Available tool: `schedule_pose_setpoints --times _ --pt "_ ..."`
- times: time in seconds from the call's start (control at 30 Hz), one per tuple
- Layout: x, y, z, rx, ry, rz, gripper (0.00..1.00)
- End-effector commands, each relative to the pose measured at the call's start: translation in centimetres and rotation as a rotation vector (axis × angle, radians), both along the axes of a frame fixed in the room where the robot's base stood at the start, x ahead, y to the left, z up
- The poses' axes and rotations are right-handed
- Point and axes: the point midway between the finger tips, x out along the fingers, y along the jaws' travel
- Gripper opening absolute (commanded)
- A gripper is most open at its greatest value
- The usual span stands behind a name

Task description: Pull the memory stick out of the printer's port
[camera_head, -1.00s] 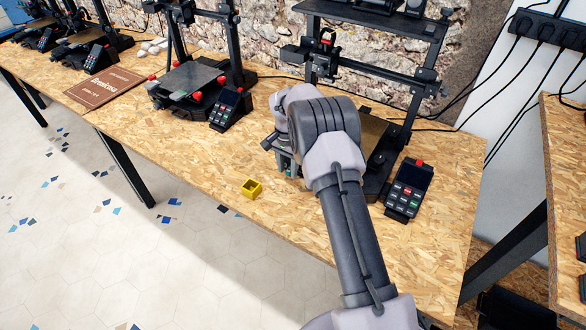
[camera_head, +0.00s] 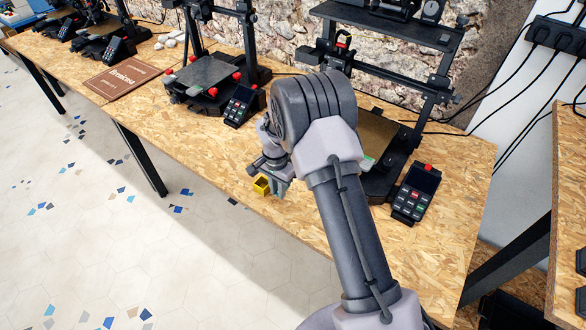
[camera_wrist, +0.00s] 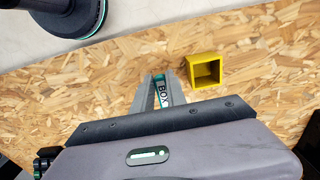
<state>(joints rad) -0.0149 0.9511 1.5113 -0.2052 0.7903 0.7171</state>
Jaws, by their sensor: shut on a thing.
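My gripper (camera_head: 278,188) is shut on the memory stick in the head view, low over the table near its front edge. In the wrist view the memory stick (camera_wrist: 162,92), with a teal and pale label reading "BOX", sits between the fingers (camera_wrist: 160,97). The stick is clear of the printer. The printer (camera_head: 432,108), a black open-frame machine, stands behind and to the right of my gripper in the head view. My arm covers part of it, and its port is hidden.
A small yellow open box (camera_head: 261,184) stands just left of my gripper; it also shows in the wrist view (camera_wrist: 205,68). A control panel (camera_head: 416,192) stands at the printer's right. Another printer (camera_head: 208,80) and a brown booklet (camera_head: 122,80) are farther left. Table front is mostly clear.

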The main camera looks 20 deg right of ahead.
Motion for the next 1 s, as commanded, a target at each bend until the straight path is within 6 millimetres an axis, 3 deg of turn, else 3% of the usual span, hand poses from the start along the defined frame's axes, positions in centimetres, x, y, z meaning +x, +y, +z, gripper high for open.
schedule_pose_setpoints --times 0.1,0.3,1.0 --pt "-2.2 2.7 0.3 -0.001 0.001 0.004 0.0" --pt "-4.0 5.1 0.0 0.0 0.0 0.001 0.0" --pt "-6.5 8.5 0.0 -0.001 -0.001 0.001 0.0"
